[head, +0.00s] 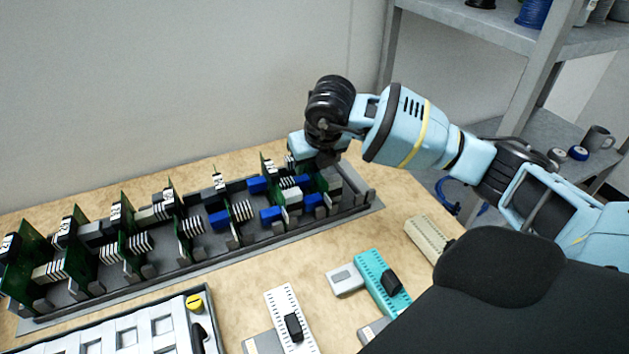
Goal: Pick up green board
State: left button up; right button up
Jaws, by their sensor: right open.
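Several green boards stand upright in a row in a long dark rack on the table; one large green board (30,257) is at the left end of the rack (190,268). Another green board (322,184) stands near the right end, below my right gripper. My right gripper (322,160) points down over the right end of the rack, close to the boards there. It is open; its fingertips are mostly hidden by the wrist and the boards, so I cannot tell whether they touch a board. My left gripper is not in view.
White and blue blocks sit between the boards. A teal module (382,282), a white module (291,318), a grey block (345,280) and a beige module (428,239) lie in front. A white tray (130,332) is at the front left. Grey shelves (490,25) stand behind right.

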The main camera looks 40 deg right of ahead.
grip_shut()
dwell(0.4)
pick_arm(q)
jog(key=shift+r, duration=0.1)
pick_arm(e)
notch_tip(320, 180, up, 10)
dwell(0.4)
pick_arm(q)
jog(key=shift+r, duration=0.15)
pick_arm(e)
jog(key=shift+r, duration=0.15)
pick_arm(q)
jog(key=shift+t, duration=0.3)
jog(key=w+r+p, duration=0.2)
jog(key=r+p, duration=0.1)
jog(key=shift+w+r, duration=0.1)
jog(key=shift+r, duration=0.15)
pick_arm(e)
notch_tip(320, 180, up, 4)
jog(key=shift+f, duration=0.1)
jog(key=shift+f, duration=0.1)
